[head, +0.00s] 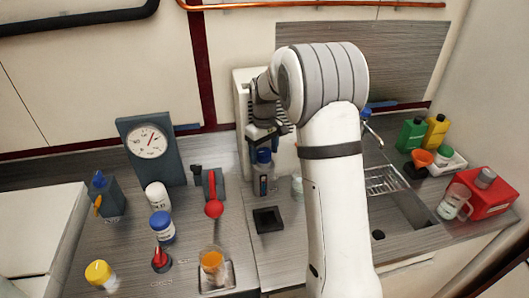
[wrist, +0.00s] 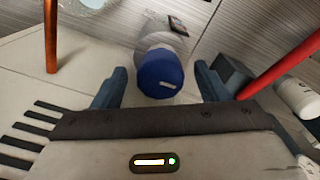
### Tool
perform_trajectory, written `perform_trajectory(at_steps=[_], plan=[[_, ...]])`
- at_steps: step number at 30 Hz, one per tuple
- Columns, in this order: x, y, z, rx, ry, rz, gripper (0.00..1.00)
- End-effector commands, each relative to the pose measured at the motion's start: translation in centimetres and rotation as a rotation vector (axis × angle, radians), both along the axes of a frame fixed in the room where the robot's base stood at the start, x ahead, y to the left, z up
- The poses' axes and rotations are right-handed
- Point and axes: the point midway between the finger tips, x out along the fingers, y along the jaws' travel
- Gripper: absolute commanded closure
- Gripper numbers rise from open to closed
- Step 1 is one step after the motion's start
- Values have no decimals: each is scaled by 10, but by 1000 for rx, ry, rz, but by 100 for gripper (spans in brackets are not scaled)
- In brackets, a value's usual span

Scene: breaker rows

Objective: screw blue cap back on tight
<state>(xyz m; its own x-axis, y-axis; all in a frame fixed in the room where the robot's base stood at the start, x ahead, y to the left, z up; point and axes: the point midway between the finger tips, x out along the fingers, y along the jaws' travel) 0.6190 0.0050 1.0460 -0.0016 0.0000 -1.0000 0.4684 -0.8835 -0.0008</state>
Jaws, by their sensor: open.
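A clear bottle (head: 263,182) stands upright on the counter below my gripper, with a blue cap (head: 264,156) on its top. In the wrist view the blue cap (wrist: 160,78) sits between the two fingers of my gripper (wrist: 160,88), with a gap on each side. The bottle body (wrist: 158,38) shows behind the cap. My gripper (head: 263,138) is open, pointing down at the cap, and holds nothing. Whether the cap sits fully down on the thread cannot be told.
A red lever (head: 214,207) on a dark plate is left of the bottle. A black square tray (head: 268,219) lies in front and a small clear jar (head: 297,184) is at right. A white jar with blue lid (head: 161,226) stands farther left. The sink (head: 400,215) is at right.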

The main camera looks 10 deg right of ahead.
Motion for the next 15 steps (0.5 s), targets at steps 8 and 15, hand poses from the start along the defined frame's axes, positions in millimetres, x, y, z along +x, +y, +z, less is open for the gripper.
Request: perform_trajectory(at_steps=[8, 15], plan=[[1, 0, 45, 1, -5, 0, 33], [0, -1, 71, 0, -1, -1, 33]])
